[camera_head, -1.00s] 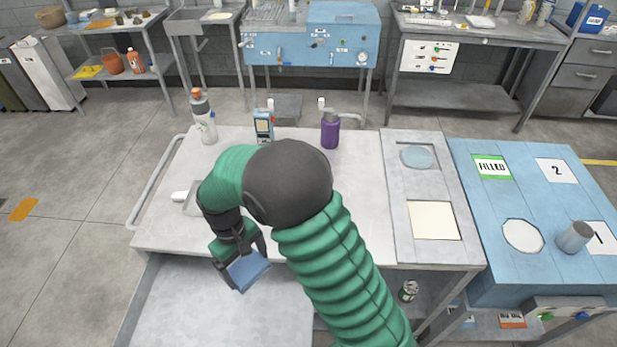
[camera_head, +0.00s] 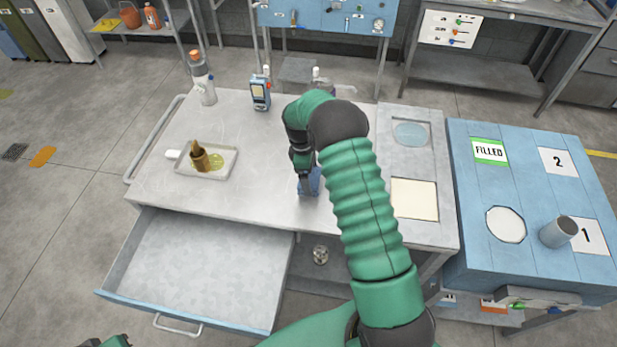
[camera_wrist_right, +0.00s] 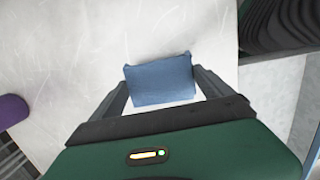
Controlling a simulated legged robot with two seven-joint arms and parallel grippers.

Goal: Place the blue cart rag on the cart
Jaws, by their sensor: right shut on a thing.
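The blue rag (camera_head: 312,186) is a small folded pad over the front part of the light grey cart top (camera_head: 235,130). My right gripper (camera_head: 304,174) points down and is shut on it. In the right wrist view the rag (camera_wrist_right: 160,82) sits between the two fingers of the gripper (camera_wrist_right: 160,88), with the pale cart top behind it. I cannot tell whether the rag touches the surface. Only a green bit of my left arm shows at the bottom left edge; its gripper is out of sight.
The cart drawer (camera_head: 195,268) is open and empty. A blue table (camera_head: 470,215) is at right. The cart's middle is clear.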

